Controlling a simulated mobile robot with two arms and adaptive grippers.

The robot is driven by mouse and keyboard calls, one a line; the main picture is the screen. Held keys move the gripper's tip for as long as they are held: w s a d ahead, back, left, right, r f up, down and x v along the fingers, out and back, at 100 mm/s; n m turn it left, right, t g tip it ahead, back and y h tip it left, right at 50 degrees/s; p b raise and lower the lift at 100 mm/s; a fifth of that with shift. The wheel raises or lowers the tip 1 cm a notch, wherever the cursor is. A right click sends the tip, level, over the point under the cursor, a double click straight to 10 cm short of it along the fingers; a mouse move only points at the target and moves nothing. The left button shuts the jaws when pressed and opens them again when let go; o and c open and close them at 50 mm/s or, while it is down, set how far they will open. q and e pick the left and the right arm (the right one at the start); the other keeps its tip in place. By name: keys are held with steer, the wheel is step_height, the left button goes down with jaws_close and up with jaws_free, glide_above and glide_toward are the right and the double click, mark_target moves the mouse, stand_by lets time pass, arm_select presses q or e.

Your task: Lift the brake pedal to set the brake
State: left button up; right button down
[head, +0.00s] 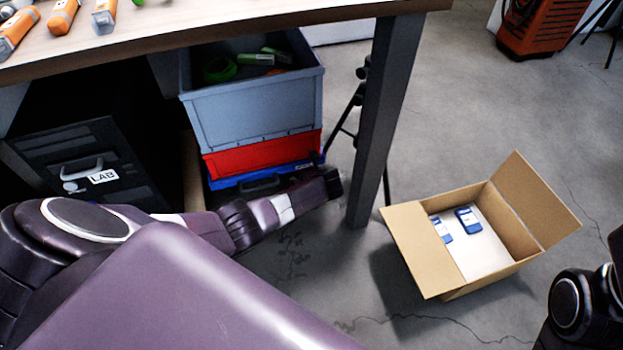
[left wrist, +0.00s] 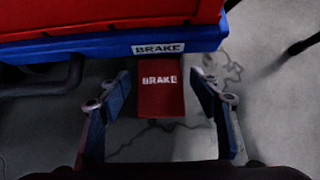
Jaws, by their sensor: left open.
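The red brake pedal (left wrist: 160,100), marked BRAKE in white, juts out below a BRAKE label on the edge of a blue base (left wrist: 100,47) in the left wrist view. The blue base also shows in the head view (head: 228,183), under stacked crates; the pedal cannot be made out there. My left gripper (left wrist: 160,80) is open, with one finger on each side of the pedal and a visible gap on both sides. I cannot tell how the fingers' height compares with the pedal's. In the head view my left gripper (head: 332,184) is beside the blue base. My right gripper is out of view.
A red crate (head: 262,155) and a grey-blue crate (head: 258,112) stand on the base, beneath the table (head: 200,30). A table leg (head: 378,120) is close to my left gripper. A black LAB cabinet (head: 75,150) stands left. An open cardboard box (head: 410,240) sits on the floor right.

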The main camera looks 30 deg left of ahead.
arm_select(q)
steer(key=v, duration=1.1)
steer(key=shift+s+r, duration=0.15)
steer(key=shift+r, duration=0.1)
